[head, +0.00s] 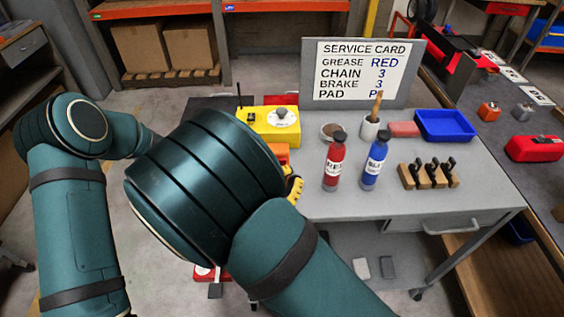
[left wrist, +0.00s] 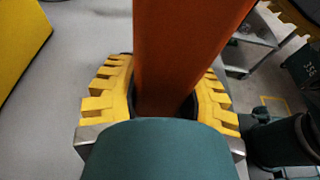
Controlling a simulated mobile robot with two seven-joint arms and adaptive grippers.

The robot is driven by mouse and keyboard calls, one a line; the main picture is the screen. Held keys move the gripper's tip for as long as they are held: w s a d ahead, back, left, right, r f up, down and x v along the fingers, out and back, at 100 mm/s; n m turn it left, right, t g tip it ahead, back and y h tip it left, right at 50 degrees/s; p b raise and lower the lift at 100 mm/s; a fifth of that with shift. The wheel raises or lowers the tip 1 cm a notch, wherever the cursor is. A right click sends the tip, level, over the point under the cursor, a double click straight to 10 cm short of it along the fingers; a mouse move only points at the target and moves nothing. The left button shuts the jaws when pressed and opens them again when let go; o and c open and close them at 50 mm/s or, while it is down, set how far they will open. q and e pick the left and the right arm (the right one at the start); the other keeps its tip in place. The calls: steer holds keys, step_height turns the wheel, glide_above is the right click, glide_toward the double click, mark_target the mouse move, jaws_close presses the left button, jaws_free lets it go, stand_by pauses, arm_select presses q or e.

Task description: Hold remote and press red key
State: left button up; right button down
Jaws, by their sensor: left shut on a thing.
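My left gripper (left wrist: 163,102) is shut on the orange remote (left wrist: 185,50), with its yellow toothed fingers on either side of it. In the head view, part of an orange body, seemingly the remote (head: 278,152), shows behind my right arm, while my left gripper is hidden there. I see no red key on the remote in either view. My right gripper (head: 294,188) shows only as a bit of yellow toothed finger at the bench's left edge, close to the remote. Whether it is open or shut cannot be told.
On the grey bench (head: 430,205) stand a yellow box (head: 268,128) with a dial, a red bottle (head: 334,165), a blue bottle (head: 374,163), a wooden holder (head: 428,177) and a blue tray (head: 445,124). A service card (head: 360,70) stands at the back. The bench's front right is clear.

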steer(key=shift+w, duration=0.1)
stand_by(0.7)
steer(key=shift+w, duration=0.8)
stand_by(0.8)
steer(key=shift+s, duration=0.9)
steer(key=shift+s, duration=2.5)
arm_select(q)
steer(key=o, duration=1.1)
